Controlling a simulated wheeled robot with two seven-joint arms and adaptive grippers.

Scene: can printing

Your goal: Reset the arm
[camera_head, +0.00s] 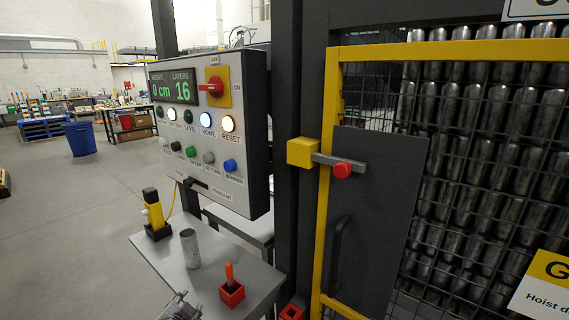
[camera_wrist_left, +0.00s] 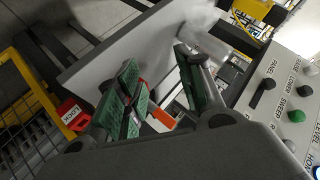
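My left gripper (camera_head: 180,306) shows at the bottom edge of the head view, low by the front of the small grey table (camera_head: 160,258). In the left wrist view, its two green-padded fingers (camera_wrist_left: 163,90) are spread apart with nothing gripped. Beyond them lie the table top (camera_wrist_left: 95,70) and an orange handle (camera_wrist_left: 161,116). A metal can (camera_head: 190,248) stands upright on the table, apart from the gripper. An orange-handled tool (camera_head: 229,272) stands in a red holder (camera_head: 231,293). My right gripper is not in view.
A control panel (camera_head: 245,130) above the table reads 0 cm and 16 layers; its HOME, RESET and another button are lit. A yellow-black device (camera_head: 155,215) stands at the table's back left. A yellow-framed cage door (camera_head: 375,215) with a red-knobbed latch (camera_head: 342,170) is at right.

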